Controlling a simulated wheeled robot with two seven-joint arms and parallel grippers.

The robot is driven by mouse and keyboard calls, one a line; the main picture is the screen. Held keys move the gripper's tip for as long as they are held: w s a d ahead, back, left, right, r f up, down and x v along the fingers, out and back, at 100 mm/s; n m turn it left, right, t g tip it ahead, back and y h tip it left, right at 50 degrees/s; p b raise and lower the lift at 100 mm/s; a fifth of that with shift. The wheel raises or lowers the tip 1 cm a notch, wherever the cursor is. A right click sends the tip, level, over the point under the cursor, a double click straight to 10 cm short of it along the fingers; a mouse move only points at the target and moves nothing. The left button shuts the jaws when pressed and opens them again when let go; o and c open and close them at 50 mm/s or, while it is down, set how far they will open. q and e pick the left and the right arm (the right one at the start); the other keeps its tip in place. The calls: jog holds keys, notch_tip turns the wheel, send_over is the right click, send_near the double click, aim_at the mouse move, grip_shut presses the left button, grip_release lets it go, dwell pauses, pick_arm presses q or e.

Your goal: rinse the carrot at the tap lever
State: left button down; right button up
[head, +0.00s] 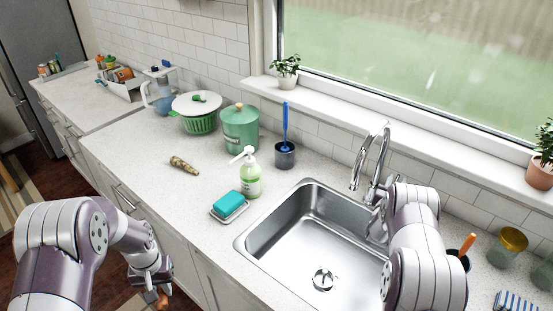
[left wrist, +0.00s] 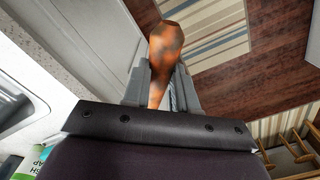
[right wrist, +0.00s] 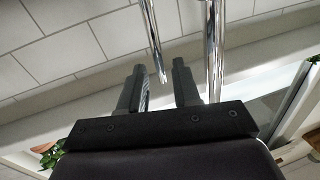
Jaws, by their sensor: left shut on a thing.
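My left gripper (head: 150,280) hangs low in front of the counter, outside the sink. It is shut on the carrot (left wrist: 165,50), which is orange with brown smudges; only a little of the carrot (head: 162,297) shows in the head view. My right gripper (right wrist: 160,85) is open and empty beside the chrome tap (head: 372,155). The tap's spout (right wrist: 152,35) and a chrome pipe (right wrist: 216,50) show just past its fingers. I cannot clearly make out the lever; my right arm covers part of the tap. The steel sink (head: 285,220) looks empty, and I see no running water.
A soap bottle (head: 250,178) and a teal sponge (head: 230,203) on a dish stand left of the sink. A brownish root-shaped thing (head: 183,166) lies on the counter. A brush cup (head: 284,156) stands behind; jars (head: 511,244) stand at right. The front-left counter is clear.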

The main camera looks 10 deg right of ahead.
pick_arm(q)
jog(key=shift+r, duration=0.2)
pick_arm(e)
jog(key=shift+x, duration=1.25)
grip_shut()
pick_arm(q)
jog(key=shift+s+f+b, duration=0.1)
jog(key=shift+f+b, duration=0.25)
jog(key=shift+f, duration=0.1)
pick_arm(e)
jog(key=shift+f, duration=0.2)
pick_arm(q)
jog(key=f+b, duration=0.1)
jog(key=a+f+b, duration=0.1)
jog(key=s+f+b, duration=0.1)
jog(key=f+b, duration=0.1)
jog(key=shift+a, duration=0.2)
pick_arm(e)
jog(key=shift+s+a+f+t+h, duration=0.2)
jog(key=shift+s+a+t+h, duration=0.1)
jog(key=shift+a+t+h, duration=0.15)
pick_arm(q)
jog(key=shift+a, duration=0.15)
pick_arm(e)
jog(key=shift+a+r, duration=0.1)
jog(key=shift+r, duration=0.35)
pick_arm(q)
jog(key=shift+r, duration=0.15)
pick_arm(e)
grip_release()
